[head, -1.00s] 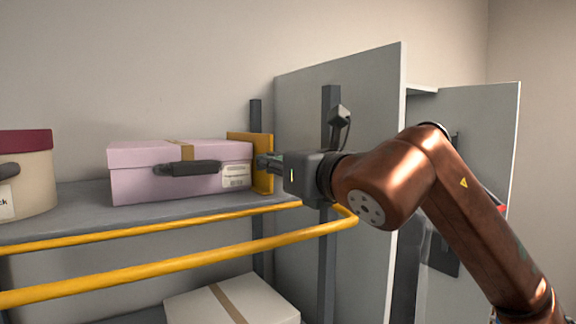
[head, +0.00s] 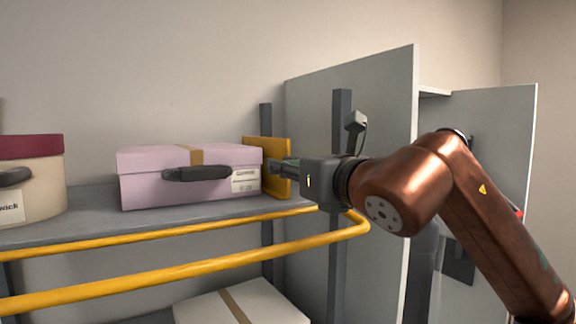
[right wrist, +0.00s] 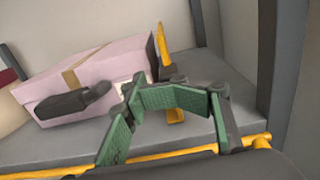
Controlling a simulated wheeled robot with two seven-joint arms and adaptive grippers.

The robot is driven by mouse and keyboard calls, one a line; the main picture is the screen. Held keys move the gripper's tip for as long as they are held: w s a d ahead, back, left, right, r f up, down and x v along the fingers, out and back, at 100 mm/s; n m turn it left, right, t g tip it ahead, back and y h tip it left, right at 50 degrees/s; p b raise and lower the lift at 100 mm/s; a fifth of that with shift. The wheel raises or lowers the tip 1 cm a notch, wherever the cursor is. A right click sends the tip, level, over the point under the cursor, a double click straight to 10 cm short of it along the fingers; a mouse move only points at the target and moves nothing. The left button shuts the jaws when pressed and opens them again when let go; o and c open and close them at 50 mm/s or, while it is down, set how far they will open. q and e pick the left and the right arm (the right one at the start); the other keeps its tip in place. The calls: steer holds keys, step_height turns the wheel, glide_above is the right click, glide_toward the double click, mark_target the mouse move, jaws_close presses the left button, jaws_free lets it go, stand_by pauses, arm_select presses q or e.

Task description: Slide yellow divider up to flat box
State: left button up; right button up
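The yellow divider (head: 281,160) stands upright on the shelf at the right end of the lilac flat box (head: 150,186). From the head it overlaps the box's end, so I cannot tell whether they touch. My right gripper (head: 274,167) is at the divider's right side, its fingertips against or very close to it. My left gripper is not in view.
A round cream box (head: 35,190) with a dark red lid stands left on the grey shelf (head: 90,225). Yellow rails (head: 190,268) run along the front. A grey panel (head: 305,110) and dark post (head: 341,120) stand right. A white box (head: 250,305) lies below.

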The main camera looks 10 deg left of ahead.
steer(key=v, duration=1.2)
steer(key=shift+f, duration=0.15)
